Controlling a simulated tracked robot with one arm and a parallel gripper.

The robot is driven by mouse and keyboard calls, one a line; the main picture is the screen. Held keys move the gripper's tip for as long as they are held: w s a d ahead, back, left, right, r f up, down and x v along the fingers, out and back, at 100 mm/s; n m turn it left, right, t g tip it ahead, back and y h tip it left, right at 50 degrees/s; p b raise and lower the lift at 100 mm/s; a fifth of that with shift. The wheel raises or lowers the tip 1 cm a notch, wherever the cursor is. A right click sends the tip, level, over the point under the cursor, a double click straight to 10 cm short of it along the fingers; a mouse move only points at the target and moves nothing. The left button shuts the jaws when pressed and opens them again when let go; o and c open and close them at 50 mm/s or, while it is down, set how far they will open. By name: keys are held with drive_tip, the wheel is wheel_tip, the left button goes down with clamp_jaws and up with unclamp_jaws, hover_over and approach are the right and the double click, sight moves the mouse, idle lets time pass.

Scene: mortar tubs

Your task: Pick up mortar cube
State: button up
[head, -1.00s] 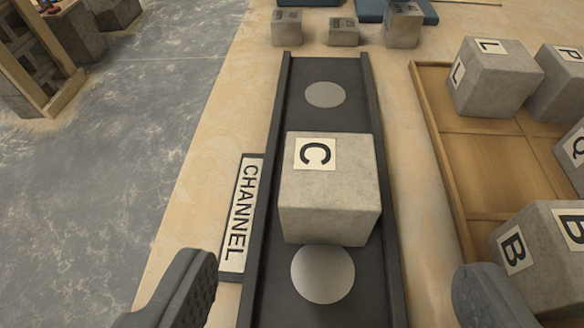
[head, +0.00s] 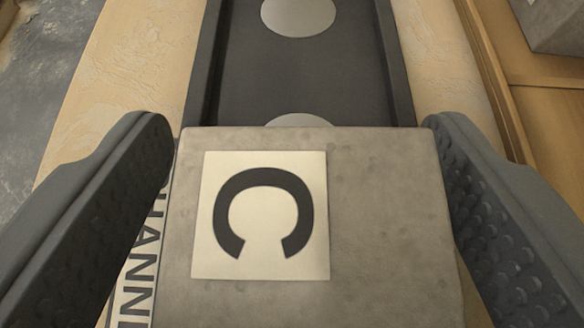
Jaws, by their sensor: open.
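A grey mortar cube (head: 385,215) with a cream label bearing a dark letter C fills the lower middle of the head view. It sits in the dark channel (head: 290,75), covering part of it. My gripper (head: 300,140) is open, with one finger on each side of the cube. A narrow gap shows between the left finger and the cube; the right finger is very close to the cube's right side, and I cannot tell if it touches. The cube's lower end runs out of the picture.
Pale discs (head: 298,14) mark the channel floor beyond the cube. The CHANNEL sign (head: 143,265) is partly hidden behind the left finger. A wooden tray (head: 545,110) with another grey block (head: 555,22) lies at the right. The channel beyond the cube is empty.

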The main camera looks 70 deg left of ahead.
drive_tip(key=c, duration=1.3)
drive_tip(key=shift+c, duration=0.2)
